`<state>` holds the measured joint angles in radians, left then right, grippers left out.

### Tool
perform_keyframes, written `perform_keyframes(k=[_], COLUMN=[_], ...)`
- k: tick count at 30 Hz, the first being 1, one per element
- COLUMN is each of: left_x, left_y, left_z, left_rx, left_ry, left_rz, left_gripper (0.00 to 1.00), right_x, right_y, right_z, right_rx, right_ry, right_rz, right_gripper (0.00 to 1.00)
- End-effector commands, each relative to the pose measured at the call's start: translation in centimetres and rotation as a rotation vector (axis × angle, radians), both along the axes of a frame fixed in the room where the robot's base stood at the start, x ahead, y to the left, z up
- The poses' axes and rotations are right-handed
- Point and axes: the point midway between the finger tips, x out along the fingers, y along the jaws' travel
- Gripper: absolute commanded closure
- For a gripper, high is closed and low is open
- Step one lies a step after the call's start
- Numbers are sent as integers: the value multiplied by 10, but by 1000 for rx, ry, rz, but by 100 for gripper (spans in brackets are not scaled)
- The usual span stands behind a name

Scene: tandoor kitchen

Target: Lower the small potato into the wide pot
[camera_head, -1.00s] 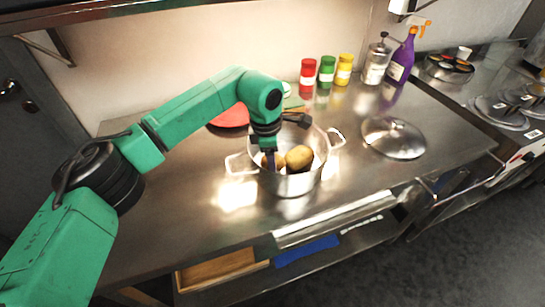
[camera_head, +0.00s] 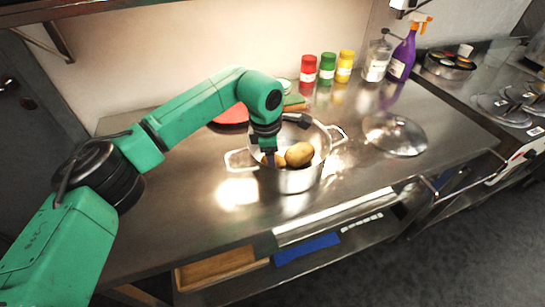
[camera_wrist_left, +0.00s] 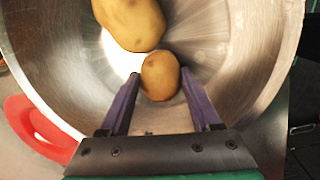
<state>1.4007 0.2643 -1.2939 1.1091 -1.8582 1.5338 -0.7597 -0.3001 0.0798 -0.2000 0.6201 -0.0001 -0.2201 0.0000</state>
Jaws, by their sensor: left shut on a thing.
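The wide pot (camera_head: 290,182) is a steel pot with two side handles, standing on the steel counter. My left gripper (camera_head: 269,160) reaches down inside it from above. In the left wrist view, my left gripper (camera_wrist_left: 160,98) is shut on the small potato (camera_wrist_left: 160,76), a round yellow-brown one between the purple fingers. The small potato (camera_head: 279,161) is partly hidden by the gripper in the head view. A larger potato (camera_head: 299,154) is also in the pot, beside the small one; it shows in the left wrist view (camera_wrist_left: 130,20). My right gripper is not in view.
Red (camera_head: 308,70), green (camera_head: 326,69) and yellow (camera_head: 345,66) jars, a clear jar (camera_head: 377,60) and a purple spray bottle (camera_head: 403,58) stand behind. A red object (camera_head: 230,115) lies behind left. The counter's front left is clear.

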Motion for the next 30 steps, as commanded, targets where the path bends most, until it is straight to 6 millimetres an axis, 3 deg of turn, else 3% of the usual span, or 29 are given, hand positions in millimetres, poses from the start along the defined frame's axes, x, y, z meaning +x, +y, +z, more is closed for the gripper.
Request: perform_keyframes(k=[1, 2, 4, 5, 13, 17, 30], left_x=[0, 0, 0, 0, 0, -1, -18], left_y=[0, 0, 0, 0, 0, 1, 12], left_z=[0, 0, 0, 0, 0, 11, 126], left_rx=[0, 0, 0, 0, 0, 0, 0], left_ry=[0, 0, 0, 0, 0, -3, -3], left_rz=[0, 0, 0, 0, 0, 0, 0], left_gripper=[92, 32, 5, 1, 1, 1, 1], right_x=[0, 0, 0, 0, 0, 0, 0], right_y=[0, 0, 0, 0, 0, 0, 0], right_z=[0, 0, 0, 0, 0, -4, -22], right_rx=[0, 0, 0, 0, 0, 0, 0], right_ry=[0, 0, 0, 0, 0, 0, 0], right_rz=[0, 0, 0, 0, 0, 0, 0], right_gripper=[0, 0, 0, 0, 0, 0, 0])
